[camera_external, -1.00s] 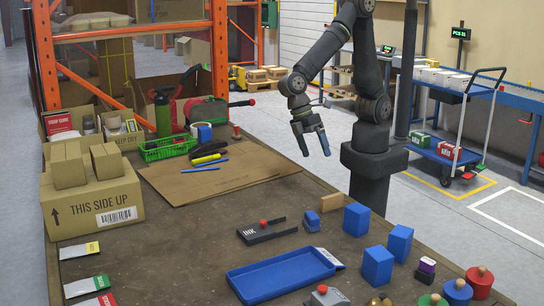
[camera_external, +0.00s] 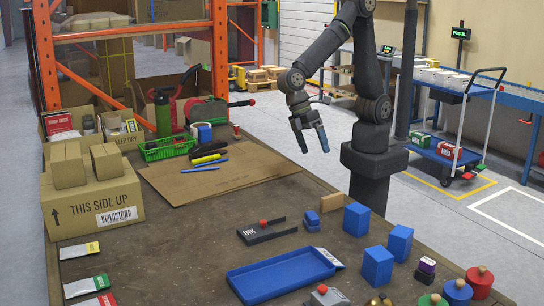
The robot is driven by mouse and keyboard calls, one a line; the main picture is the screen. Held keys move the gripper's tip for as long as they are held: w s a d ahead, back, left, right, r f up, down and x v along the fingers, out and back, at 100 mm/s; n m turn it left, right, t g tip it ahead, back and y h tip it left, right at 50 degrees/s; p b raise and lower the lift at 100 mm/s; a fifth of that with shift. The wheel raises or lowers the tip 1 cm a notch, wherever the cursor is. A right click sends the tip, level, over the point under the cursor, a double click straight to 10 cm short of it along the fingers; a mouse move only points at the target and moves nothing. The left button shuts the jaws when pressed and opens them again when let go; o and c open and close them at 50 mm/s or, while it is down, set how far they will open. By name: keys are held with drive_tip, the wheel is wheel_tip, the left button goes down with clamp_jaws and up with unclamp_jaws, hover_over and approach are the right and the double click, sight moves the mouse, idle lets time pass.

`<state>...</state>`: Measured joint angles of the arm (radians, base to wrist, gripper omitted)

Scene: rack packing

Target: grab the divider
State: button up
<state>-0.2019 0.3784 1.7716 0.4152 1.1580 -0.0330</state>
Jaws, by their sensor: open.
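A small, thin tan piece (camera_external: 332,202), which looks like the divider, stands on the table's right side. It is behind the blue blocks, beside a small dark blue item (camera_external: 312,221). My gripper (camera_external: 314,148) hangs in the air above and slightly left of it in the picture, fingers pointing down. Its two fingers are apart with nothing between them. It is clear of the table things.
A blue tray (camera_external: 272,290) lies at the front, with a black INK holder (camera_external: 262,234) behind it. Blue blocks (camera_external: 357,219) stand close in front of the tan piece. A flat cardboard sheet (camera_external: 222,184) covers the back middle.

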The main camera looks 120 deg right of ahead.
idle(0.3)
drive_tip(key=n+t+h, duration=0.2)
drive_tip(key=n+h, duration=0.4)
drive_tip(key=n, duration=1.2)
hover_over(333, 196)
drive_tip(key=a, duration=0.2)
drive_tip(key=f, duration=0.5)
drive_tip(key=d+f, duration=0.1)
drive_tip(key=f, duration=0.5)
drive_tip(key=d+f, duration=0.1)
drive_tip(key=f, duration=0.5)
drive_tip(key=shift+d+f, duration=0.1)
drive_tip(key=shift+d, duration=0.15)
drive_tip(key=c, duration=1)
